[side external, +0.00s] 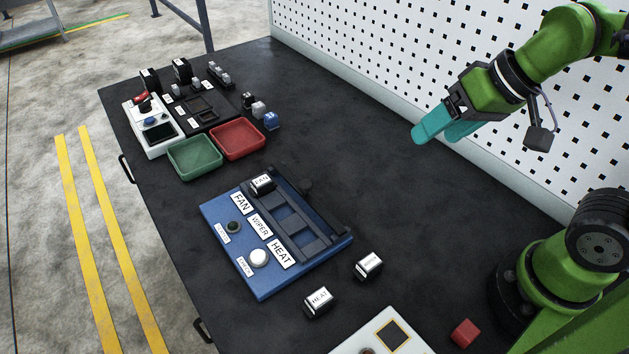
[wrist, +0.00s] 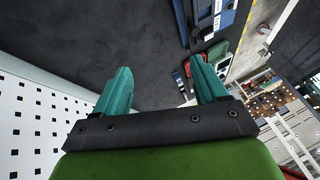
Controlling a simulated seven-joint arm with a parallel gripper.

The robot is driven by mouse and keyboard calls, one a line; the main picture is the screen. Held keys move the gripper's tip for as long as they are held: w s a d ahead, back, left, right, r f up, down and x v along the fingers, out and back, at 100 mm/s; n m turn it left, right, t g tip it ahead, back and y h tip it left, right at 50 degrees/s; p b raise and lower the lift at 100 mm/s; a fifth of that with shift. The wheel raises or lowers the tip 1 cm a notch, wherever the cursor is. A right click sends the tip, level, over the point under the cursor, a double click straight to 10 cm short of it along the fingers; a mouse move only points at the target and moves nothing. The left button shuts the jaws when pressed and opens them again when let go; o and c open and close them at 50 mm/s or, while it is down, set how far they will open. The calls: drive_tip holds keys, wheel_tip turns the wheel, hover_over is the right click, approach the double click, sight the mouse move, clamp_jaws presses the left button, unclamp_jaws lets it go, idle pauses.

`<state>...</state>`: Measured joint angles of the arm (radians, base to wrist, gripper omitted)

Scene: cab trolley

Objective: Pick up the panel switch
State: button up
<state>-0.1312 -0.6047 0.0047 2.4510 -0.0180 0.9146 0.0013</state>
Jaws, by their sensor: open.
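Several dark panel switches with white label faces are in the side external view. The HEAT switch (side external: 319,300) and a second switch (side external: 369,264), its label too small to read, lie loose on the table. A third switch, the FAN switch (side external: 262,184), sits in the top slot of the blue panel (side external: 264,287). My gripper (side external: 438,134), with teal fingers, is open and empty, high above the table near the pegboard, well apart from the switches. Its spread fingers also show in the wrist view (wrist: 160,66), with nothing between them.
Green tray (side external: 195,172) and red tray (side external: 237,154) stand beyond the panel. A white box (side external: 150,130) and small parts are at the far end. A red cube (side external: 466,333) and pale board (side external: 372,350) are near the front. The pegboard (side external: 400,60) borders the table; its middle is clear.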

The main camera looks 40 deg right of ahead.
drive_tip(key=w+a+f+n+g+h, duration=0.1)
drive_tip(key=a+f+n+g, duration=0.15)
drive_tip(key=a, duration=0.45)
drive_tip(key=a+f+n+g+h, duration=0.1)
drive_tip(key=a+f+g, duration=0.25)
drive_tip(key=a, duration=0.25)
drive_tip(key=g, duration=0.1)
approach(370, 262)
drive_tip(key=shift+m+h, duration=0.3)
drive_tip(key=shift+m, duration=0.15)
drive_tip(key=f, duration=0.5)
drive_tip(key=s+f, duration=0.1)
drive_tip(key=f, duration=0.2)
drive_tip(key=shift+a+f, duration=0.25)
drive_tip(key=c, duration=0.8)
wheel_tip(370, 262, up, 14)
drive_tip(key=shift+r, duration=0.25)
